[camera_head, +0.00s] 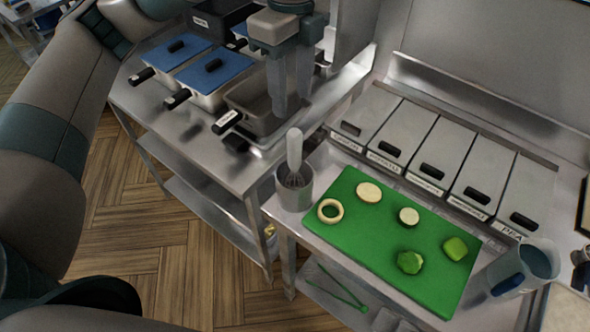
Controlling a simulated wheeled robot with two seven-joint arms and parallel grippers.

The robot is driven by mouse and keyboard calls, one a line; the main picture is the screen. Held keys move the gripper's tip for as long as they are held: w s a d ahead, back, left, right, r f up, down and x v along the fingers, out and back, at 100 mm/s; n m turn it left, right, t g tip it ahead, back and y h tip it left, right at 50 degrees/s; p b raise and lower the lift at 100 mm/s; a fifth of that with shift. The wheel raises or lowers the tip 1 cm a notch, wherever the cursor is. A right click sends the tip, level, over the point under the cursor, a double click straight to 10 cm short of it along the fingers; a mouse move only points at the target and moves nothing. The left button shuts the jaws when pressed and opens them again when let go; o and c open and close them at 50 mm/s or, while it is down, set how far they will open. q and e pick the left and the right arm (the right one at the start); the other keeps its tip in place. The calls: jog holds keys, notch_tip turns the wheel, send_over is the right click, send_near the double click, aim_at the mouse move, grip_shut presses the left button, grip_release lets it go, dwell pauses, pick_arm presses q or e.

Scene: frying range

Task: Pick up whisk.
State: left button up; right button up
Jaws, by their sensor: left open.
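The whisk (294,151) stands upright in a small metal cup (296,193) at the left corner of the counter with the green board. Its pale handle points up, and its wires are partly hidden inside the cup. My left gripper (292,103) is open and empty, with its fingers pointing down. In the picture it is just above the whisk handle, apart from it and in front of the metal pans. My right gripper does not show.
A green cutting board (385,255) with several vegetable pieces lies right of the cup. A clear jug (522,268) stands at the right. Lidded containers (440,150) line the back. Blue-lidded pans (215,70) stand on the left table.

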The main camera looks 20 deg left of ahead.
aim_at(292, 130)
pick_arm(q)
notch_tip(292, 130, down, 10)
jog(key=p, duration=0.3)
jog(key=shift+s+r, duration=0.1)
jog(key=shift+r, duration=0.1)
jog(key=shift+f, duration=0.7)
jog(key=shift+s+d+f+p, duration=0.1)
jog(key=shift+f+p, duration=0.5)
jog(key=shift+p, duration=0.15)
notch_tip(292, 130, down, 3)
jog(key=shift+d+p, duration=0.15)
jog(key=shift+p, duration=0.6)
jog(key=shift+f, duration=0.5)
